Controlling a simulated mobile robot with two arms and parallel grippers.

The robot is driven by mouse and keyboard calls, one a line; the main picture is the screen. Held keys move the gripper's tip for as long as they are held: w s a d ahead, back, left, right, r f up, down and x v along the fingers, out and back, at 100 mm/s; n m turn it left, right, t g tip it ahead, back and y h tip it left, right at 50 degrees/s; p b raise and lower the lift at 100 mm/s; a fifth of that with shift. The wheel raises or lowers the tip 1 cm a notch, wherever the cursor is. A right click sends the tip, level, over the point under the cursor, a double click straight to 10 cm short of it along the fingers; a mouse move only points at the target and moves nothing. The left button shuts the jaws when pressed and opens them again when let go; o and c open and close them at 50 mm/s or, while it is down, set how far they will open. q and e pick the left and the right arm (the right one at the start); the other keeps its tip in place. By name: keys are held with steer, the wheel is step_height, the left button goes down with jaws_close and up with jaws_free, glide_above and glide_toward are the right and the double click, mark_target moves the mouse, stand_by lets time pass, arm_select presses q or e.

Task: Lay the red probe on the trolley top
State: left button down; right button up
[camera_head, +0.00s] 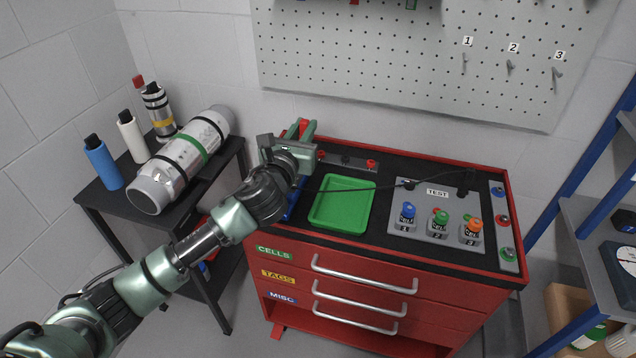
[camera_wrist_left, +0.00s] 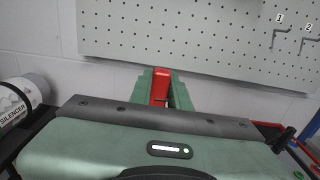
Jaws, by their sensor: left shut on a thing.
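My left gripper (camera_head: 305,128) is above the back left corner of the trolley, near its back edge. Its green fingers are shut on the red probe (camera_head: 303,124). In the left wrist view the red probe (camera_wrist_left: 160,86) stands out between the two fingers; its lower part is hidden by the gripper body. The trolley top (camera_head: 400,168) is black with a red rim. A thin black lead runs from the test panel (camera_head: 420,197) leftward over the top towards my gripper. My right gripper is not in view.
A green tray (camera_head: 369,210) lies left of centre on the trolley top, and a grey strip with red pieces (camera_head: 347,162) is behind it. The test panel holds blue, green and orange-capped cells. A side table (camera_head: 222,165) with a silencer (camera_head: 184,160) and bottles stands left.

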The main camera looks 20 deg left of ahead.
arm_select(q)
steer(key=shift+f+b, duration=1.85)
steer(key=shift+f, duration=5.95)
steer(key=shift+f, duration=0.2)
steer(key=c, duration=1.6)
jaws_free()
steer(key=shift+r, duration=0.4)
steer(key=s, duration=1.2)
steer(key=shift+a+f, duration=0.15)
steer(key=shift+a, duration=0.05)
